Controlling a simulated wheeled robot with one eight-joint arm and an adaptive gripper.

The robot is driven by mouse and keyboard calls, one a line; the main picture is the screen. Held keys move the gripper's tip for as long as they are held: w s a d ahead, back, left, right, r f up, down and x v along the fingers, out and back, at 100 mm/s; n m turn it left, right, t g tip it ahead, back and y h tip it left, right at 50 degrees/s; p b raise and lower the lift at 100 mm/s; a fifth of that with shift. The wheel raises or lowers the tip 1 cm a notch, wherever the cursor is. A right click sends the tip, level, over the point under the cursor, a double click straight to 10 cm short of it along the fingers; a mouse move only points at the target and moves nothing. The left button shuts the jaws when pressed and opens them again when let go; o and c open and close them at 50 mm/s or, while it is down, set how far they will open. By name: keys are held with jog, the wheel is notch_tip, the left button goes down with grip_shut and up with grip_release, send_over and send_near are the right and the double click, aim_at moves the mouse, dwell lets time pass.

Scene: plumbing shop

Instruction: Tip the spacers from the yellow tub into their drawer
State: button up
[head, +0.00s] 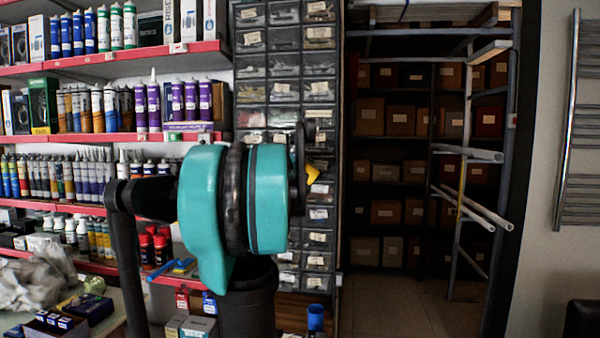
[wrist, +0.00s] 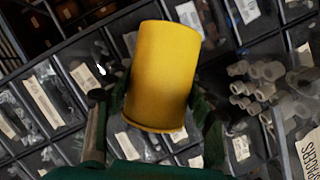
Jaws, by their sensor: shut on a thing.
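The yellow tub (wrist: 163,75) is in the middle of the wrist view, tilted in the picture. My gripper (wrist: 160,100) is shut on it, one dark green finger on each side. The tub's inside is hidden. To its right, pale tubular pieces that look like spacers (wrist: 245,88) lie in what looks like an open drawer. A white label reading SPACERS (wrist: 308,150) is at the lower right, close to these pieces. In the head view only a small yellow patch of the tub (head: 313,174) shows beside my arm, which hides my gripper.
A tall cabinet of small labelled drawers (head: 286,65) stands behind my arm. Shelves of bottles and tubes with red edges (head: 100,60) are on the left. A dark rack with boxes (head: 398,118) and jutting pale pipes (head: 470,205) is on the right. The floor (head: 400,300) before it is clear.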

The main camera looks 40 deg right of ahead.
jog(key=shift+s+d+r+m+y, duration=0.1)
jog(key=shift+s+r+m+y, duration=0.15)
jog(key=shift+m, duration=0.45)
jog(key=m, duration=0.1)
jog(key=m+y, duration=0.1)
jog(key=m+t, duration=0.1)
jog(key=shift+w+a+r+y, duration=0.1)
jog(key=shift+w+a+y, duration=0.15)
jog(key=shift+w, duration=0.15)
jog(key=m, duration=0.1)
jog(key=m+t+y, duration=0.1)
jog(key=m, duration=0.1)
jog(key=shift+w+a+r+t, duration=0.2)
jog(key=shift+w+a+t, duration=0.1)
jog(key=shift+w, duration=0.05)
jog(key=shift+a, duration=0.1)
